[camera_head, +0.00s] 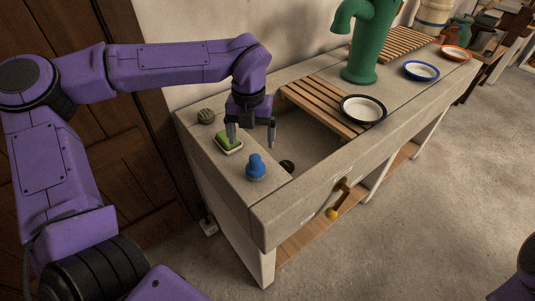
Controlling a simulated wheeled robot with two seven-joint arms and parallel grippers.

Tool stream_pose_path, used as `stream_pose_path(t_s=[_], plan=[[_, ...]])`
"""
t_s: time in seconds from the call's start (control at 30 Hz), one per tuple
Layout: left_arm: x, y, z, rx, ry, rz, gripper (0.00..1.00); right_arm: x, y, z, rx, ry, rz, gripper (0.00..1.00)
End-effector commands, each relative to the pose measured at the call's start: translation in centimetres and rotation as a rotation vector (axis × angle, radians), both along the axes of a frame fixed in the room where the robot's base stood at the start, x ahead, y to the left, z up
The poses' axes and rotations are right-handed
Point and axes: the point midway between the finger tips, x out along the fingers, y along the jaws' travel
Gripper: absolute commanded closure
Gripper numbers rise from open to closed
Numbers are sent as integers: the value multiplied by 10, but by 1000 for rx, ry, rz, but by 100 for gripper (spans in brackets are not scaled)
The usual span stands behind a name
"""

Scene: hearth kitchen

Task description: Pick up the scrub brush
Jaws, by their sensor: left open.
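The scrub brush (255,168) looks like the blue, round-knobbed piece standing upright on the near left part of the stone counter, beside the sink basin. My left gripper (251,138) points down with its fingers apart and nothing between them. In the picture it is just above and behind the brush, and I see no contact with it. One finger overlaps the green block. My right gripper is out of view.
A green block on a pale dish (228,142) and a round dark green scrubber (206,116) lie close by. The sink basin (305,140), slatted rack (322,108), black-rimmed plate (363,109) and green pump (366,45) are to the right.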

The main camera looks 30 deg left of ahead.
Motion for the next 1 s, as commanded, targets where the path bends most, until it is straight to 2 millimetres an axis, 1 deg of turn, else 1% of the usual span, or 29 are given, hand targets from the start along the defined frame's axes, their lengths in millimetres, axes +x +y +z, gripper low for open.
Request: stream_pose_path(t_s=[0.07, 0.13, 0.3, 0.47, 0.6, 0.7, 0.8, 0.97, 1.0], plan=[[0, 0, -1, 0, 1, 0, 10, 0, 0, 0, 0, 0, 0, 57], [-1, 0, -10, 0, 4, 1, 10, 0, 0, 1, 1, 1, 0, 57], [-1, 0, -42, 0, 4, -1, 10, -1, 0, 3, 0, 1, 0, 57], [-2, -1, -60, 2, 3, -1, 10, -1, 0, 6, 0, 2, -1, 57], [-6, -6, -85, 1, 6, -2, 10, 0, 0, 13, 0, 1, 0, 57], [-5, -6, -100, 1, 2, -1, 10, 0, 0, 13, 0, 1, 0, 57], [-4, -6, -106, 1, 0, -1, 10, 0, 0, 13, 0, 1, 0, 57], [-4, -6, -106, 1, -1, -1, 10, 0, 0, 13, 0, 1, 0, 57], [-4, -6, -106, 1, -1, -1, 20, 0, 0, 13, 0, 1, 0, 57]])
